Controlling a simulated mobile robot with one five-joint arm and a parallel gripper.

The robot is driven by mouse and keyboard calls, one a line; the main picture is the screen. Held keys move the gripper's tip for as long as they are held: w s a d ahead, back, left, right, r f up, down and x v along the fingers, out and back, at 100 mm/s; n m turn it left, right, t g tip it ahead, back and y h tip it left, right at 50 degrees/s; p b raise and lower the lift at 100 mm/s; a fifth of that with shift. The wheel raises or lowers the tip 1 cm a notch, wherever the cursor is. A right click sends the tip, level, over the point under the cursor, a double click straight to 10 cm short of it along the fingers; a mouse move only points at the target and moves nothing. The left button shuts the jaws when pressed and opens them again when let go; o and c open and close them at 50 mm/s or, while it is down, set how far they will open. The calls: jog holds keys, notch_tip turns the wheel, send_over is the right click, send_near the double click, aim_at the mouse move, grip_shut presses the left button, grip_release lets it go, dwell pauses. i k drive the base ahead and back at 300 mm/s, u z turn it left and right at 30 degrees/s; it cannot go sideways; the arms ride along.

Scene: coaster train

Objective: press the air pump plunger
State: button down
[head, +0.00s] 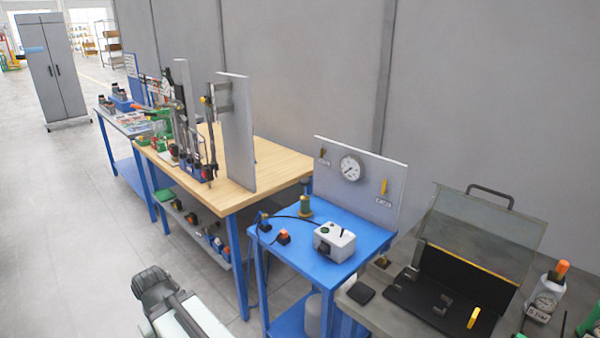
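I cannot tell for certain which thing is the air pump. One candidate is a white device with a round gauge and an orange top (547,293), at the right edge on a grey bench. Another is a small upright olive-green cylinder (305,207) on the blue table, near a white box (334,242) with a dark cable. No plunger can be clearly told apart at this size. Part of my arm, white with a dark joint, shows at the bottom left of centre, apart from the tables. No gripper fingers are visible.
The blue table (290,243) has a back panel with a gauge (350,168). A wooden-topped bench (285,165) with equipment stands left of it. An open dark case (440,300) lies on the grey bench. Open floor (75,220) is on the left.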

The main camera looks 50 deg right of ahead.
aim_at(305, 181)
jog(key=i, duration=0.9)
jog(key=z, duration=0.05)
